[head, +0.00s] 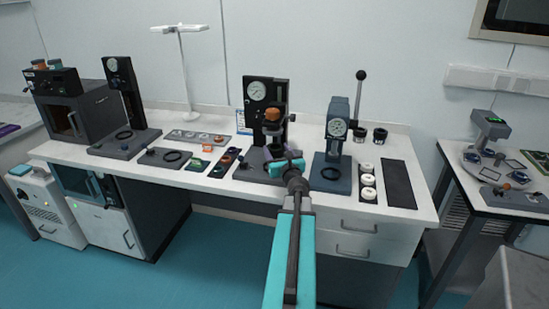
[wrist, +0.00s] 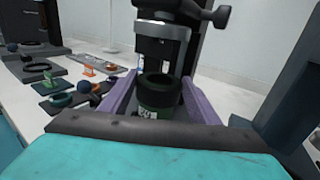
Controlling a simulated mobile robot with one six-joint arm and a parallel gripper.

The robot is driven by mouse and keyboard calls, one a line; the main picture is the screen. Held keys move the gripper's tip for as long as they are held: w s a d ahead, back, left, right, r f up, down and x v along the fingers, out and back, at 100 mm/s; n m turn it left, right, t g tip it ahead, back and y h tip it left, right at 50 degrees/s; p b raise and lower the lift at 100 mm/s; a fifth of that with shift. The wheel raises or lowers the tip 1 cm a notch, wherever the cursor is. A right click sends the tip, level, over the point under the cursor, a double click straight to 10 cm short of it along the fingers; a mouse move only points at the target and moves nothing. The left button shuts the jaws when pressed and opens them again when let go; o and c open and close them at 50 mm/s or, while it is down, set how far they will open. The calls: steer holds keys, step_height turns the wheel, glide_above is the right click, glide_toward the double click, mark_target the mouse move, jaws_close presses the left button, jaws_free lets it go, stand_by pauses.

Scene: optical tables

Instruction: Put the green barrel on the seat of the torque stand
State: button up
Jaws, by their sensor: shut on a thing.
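My gripper (wrist: 160,98) is shut on the green barrel (wrist: 158,102), which has a dark, round open top and a white mark on its green side. The purple fingers press it from both sides, and it looks upright. In the head view my gripper (head: 277,158) is over the base of the middle dial stand (head: 254,92), which I take to be the torque stand. The stand's grey head (wrist: 162,45) is above and beyond the barrel in the wrist view. The seat is hidden behind the barrel and gripper. I cannot tell whether the barrel touches it.
A blue-grey press (head: 337,125) stands close to the right of my gripper. Another dial stand (head: 120,90) and a dark oven (head: 75,105) are at the left. A tray of small parts (head: 224,163) lies just left. White discs sit in a holder (head: 367,197) at the right.

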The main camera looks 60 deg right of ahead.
mark_target(274, 157)
steer(key=shift+w+d, duration=0.1)
steer(key=shift+w, duration=0.45)
steer(key=shift+w+f, duration=0.1)
steer(key=shift+f, duration=1.7)
steer(key=shift+f, duration=0.15)
steer(key=o, duration=1.2)
steer(key=shift+c, duration=0.2)
steer(key=shift+r, duration=0.2)
steer(key=shift+b+v, duration=0.45)
steer(key=shift+v, duration=2.75)
steer(key=shift+p, duration=0.8)
steer(key=p+v, duration=0.1)
steer(key=p, duration=0.3)
steer(key=shift+a, duration=0.3)
